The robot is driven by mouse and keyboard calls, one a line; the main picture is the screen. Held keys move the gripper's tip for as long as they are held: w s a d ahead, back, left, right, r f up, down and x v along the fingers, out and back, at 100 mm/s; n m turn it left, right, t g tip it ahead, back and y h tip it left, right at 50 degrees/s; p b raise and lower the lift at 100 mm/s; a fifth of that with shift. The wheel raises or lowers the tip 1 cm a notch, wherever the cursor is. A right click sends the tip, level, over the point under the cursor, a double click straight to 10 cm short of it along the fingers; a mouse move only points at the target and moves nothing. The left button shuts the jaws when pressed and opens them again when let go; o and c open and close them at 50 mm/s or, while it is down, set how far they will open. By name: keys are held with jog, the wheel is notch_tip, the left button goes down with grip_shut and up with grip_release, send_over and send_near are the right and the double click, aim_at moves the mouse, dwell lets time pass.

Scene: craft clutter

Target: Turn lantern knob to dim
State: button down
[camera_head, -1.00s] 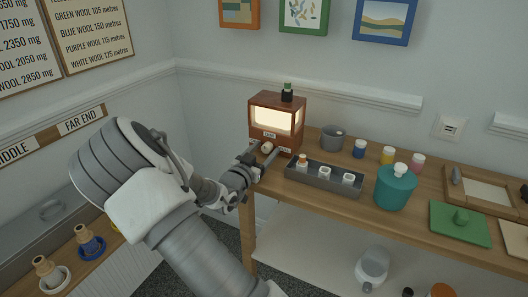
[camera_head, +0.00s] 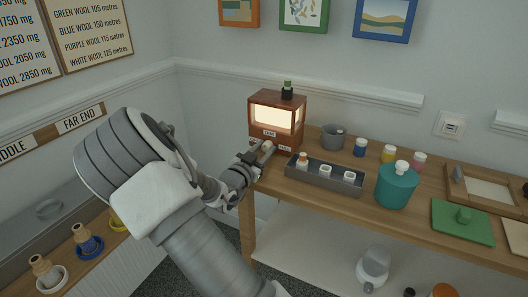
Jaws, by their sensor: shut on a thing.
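The lantern (camera_head: 264,103) is a brown wooden box with glowing pale panels at the back left end of the wooden table. Small labels (camera_head: 270,133) show on its lower front; their words are too small to read surely. A pale round knob (camera_head: 267,145) sits low on that front. My gripper (camera_head: 263,151) reaches in from the left and is shut on the knob, whose lower part the fingers partly hide. The knob's pointing direction cannot be made out. The lantern panels are bright.
A grey tray (camera_head: 318,177) with small pots lies just right of my gripper. A grey mug (camera_head: 333,137), paint jars (camera_head: 388,154) and a teal bottle (camera_head: 396,187) stand farther right. A small dark bottle with a green top (camera_head: 287,91) stands on the lantern.

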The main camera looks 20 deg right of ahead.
jog(key=c, duration=0.5)
grip_release()
jog(key=p+v, duration=0.4)
jog(key=v, duration=1.3)
jog(key=shift+s+a, duration=0.15)
jog(key=shift+a, duration=0.05)
